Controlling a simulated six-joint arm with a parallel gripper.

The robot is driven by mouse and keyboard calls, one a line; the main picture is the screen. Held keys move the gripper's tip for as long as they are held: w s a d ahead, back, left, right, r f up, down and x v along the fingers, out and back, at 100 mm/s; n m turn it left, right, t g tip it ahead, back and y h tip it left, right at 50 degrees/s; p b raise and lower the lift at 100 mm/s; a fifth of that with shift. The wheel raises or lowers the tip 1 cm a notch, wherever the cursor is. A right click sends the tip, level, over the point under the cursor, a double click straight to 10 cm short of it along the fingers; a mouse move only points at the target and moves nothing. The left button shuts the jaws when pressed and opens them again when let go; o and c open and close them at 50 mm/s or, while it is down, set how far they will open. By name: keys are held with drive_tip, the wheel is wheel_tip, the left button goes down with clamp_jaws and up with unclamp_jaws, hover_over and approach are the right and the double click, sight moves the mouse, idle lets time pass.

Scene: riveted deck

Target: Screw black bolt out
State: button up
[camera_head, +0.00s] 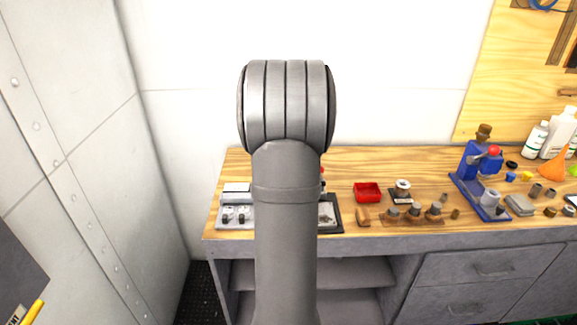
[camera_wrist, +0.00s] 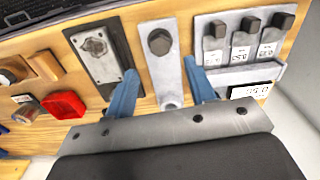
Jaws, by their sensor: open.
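In the wrist view a dark hex-headed bolt (camera_wrist: 160,41) sits at the upper end of a pale metal plate (camera_wrist: 171,79), which lies on the wooden bench. I take it to be the black bolt. My gripper (camera_wrist: 161,84) is open, with its blue fingers apart on either side of the plate. The fingertips are lower in the picture than the bolt head, and nothing is between them but the plate. I cannot tell their height above the bench. In the head view my arm hides the bolt and the gripper.
A grey labelled rack (camera_wrist: 238,70) with dark square-topped pieces is right of the plate. A dark-edged metal block (camera_wrist: 101,57) is left. A red tray (camera_wrist: 63,105) lies farther left. In the head view a blue stand (camera_head: 480,165) and small parts occupy the bench's right side.

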wheel_tip(320, 180, up, 10)
idle(0.3)
wheel_tip(320, 180, down, 17)
drive_tip(key=shift+f, duration=0.15)
idle(0.7)
